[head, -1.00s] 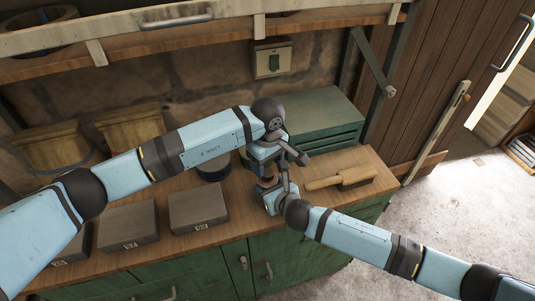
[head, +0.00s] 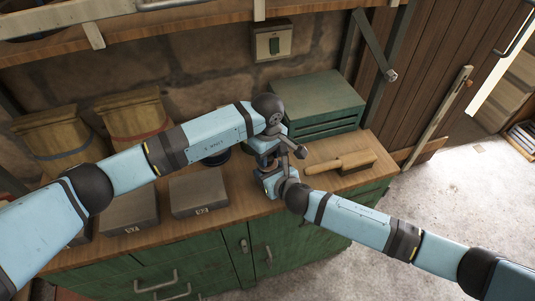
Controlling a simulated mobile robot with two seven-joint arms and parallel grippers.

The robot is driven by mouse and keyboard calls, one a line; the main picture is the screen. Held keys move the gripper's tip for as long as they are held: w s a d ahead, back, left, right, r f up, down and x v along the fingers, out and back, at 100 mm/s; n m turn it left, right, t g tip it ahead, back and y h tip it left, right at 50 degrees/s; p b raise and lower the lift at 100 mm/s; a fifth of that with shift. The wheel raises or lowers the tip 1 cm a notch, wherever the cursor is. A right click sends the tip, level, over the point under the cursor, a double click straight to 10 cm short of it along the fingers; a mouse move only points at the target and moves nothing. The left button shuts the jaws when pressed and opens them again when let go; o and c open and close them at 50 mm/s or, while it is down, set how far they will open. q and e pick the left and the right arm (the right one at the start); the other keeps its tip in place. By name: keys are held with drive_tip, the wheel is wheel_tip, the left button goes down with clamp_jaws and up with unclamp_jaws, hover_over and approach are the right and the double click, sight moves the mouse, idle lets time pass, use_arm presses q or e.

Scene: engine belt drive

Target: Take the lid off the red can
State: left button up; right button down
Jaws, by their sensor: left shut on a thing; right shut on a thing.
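My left gripper (head: 264,160) reaches over the bench from the left and points down. My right gripper (head: 274,182) comes in from the lower right, just below and in front of it. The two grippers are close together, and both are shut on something. The red can and its lid are hidden behind the grippers and wrists, so I cannot make out either. From their positions, the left gripper seems to be at the lid and the right one at the can's body.
A wooden-handled brush (head: 340,163) lies right of the grippers. A green drawer box (head: 318,103) stands behind. Grey boxes (head: 198,192) and a dark round object (head: 214,160) are to the left. The wooden bench (head: 238,202) has a little bare room in front.

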use_arm(q)
drive_tip(key=n, duration=0.3)
drive_tip(key=o, duration=1)
